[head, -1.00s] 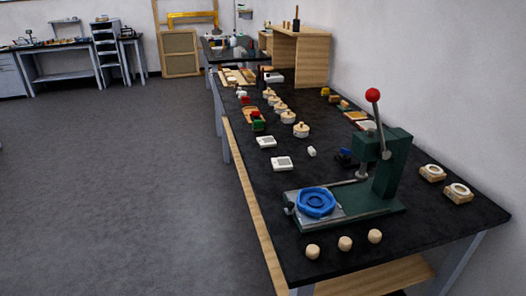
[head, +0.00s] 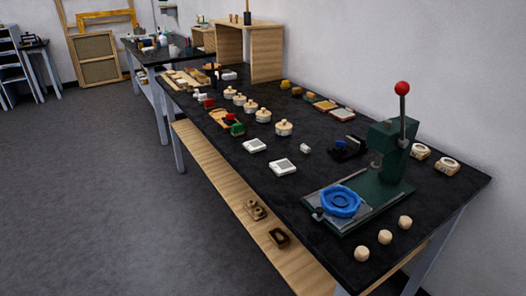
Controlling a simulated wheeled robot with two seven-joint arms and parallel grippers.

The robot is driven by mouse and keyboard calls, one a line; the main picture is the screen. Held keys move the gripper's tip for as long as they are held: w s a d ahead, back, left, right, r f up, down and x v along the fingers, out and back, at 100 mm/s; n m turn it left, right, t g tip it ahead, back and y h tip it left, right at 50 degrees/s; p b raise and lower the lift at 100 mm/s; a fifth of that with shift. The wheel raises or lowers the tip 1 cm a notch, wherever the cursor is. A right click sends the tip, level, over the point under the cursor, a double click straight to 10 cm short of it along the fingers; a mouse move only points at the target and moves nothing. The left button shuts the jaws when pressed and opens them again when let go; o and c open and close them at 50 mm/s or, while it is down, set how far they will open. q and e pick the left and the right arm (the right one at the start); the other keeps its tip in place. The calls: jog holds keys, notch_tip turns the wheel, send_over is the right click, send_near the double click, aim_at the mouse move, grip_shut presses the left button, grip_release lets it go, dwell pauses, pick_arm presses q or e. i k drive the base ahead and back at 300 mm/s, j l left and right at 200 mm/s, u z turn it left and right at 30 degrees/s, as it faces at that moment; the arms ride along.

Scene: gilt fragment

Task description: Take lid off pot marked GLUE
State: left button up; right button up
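Several small cream pots with knobbed lids stand in a diagonal row on the black worktable (head: 310,165). The nearest lidded pot (head: 284,128) is at the right end of the row, and another lidded pot (head: 229,92) is at the far end. All of them appear to have their lids on. Any lettering on them is too small to read, so I cannot tell which is marked GLUE. Neither of my grippers shows in the head view.
A green press (head: 385,150) with a red-knobbed lever and a blue round piece (head: 341,201) stands at the near end. White boxes (head: 283,166), wooden knobs (head: 362,254) and coloured blocks (head: 237,129) lie around. A wooden shelf (head: 235,185) runs below. Grey floor (head: 90,200) is clear at left.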

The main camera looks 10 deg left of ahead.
aim_at(283, 126)
jog(key=i+j, duration=0.15)
jog(key=j, duration=0.2)
jog(key=i+j+z, duration=0.15)
jog(key=j, duration=0.2)
jog(key=i+j, duration=0.2)
jog(key=j, duration=0.15)
jog(key=z, duration=0.05)
